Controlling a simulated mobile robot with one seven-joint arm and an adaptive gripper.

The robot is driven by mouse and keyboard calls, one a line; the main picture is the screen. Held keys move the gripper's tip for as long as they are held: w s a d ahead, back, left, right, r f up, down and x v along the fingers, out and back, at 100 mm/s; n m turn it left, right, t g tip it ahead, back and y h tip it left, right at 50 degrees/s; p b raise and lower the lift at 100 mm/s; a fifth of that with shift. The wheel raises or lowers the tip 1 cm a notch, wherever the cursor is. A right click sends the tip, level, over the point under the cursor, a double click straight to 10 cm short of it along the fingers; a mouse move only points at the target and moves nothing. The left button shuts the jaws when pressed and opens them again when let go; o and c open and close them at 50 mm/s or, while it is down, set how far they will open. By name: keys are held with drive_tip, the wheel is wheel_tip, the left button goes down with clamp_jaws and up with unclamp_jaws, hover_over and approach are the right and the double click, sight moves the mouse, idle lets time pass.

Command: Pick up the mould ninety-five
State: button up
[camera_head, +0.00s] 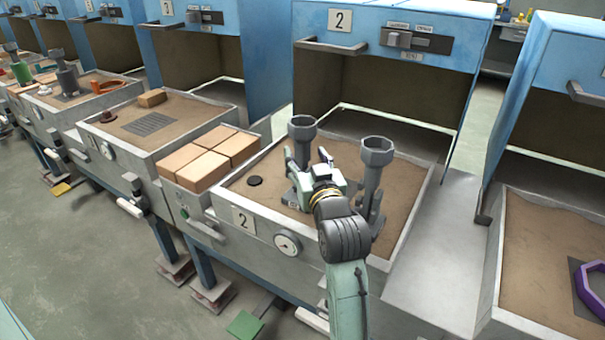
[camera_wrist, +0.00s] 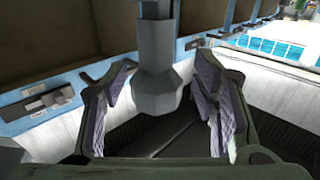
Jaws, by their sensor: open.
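Two grey moulds with octagonal cups on stems stand upright in sand tray 2 (camera_head: 420,190): a left mould (camera_head: 302,130) and a right mould (camera_head: 377,153). I cannot read which is ninety-five. My gripper (camera_head: 311,165) is open in front of the left mould and hides part of its lower body. In the wrist view, a grey mould (camera_wrist: 156,88) appears upside down between the two spread fingers of my gripper (camera_wrist: 160,100), with a gap visible on both sides. It seems to be the left mould.
Several tan blocks (camera_head: 211,158) lie along the tray's left side. A small black disc (camera_head: 255,181) lies on the sand. Blue oven 2 (camera_head: 390,70) stands open behind the tray. At right, another sand tray holds a purple ring (camera_head: 590,291). The right mould stands close beside my arm.

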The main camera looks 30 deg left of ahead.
sight(304, 151)
drive_tip(key=shift+f+p+x, duration=0.2)
drive_tip(key=shift+p+x, duration=0.25)
drive_tip(key=shift+x, duration=1.05)
drive_tip(key=shift+f+p+x, duration=0.2)
drive_tip(key=shift+p+x, duration=0.25)
drive_tip(key=shift+x, duration=1)
drive_tip(key=shift+w+d, duration=0.15)
drive_tip(key=shift+d, duration=0.05)
drive_tip(key=shift+c, duration=0.5)
clamp_jaws()
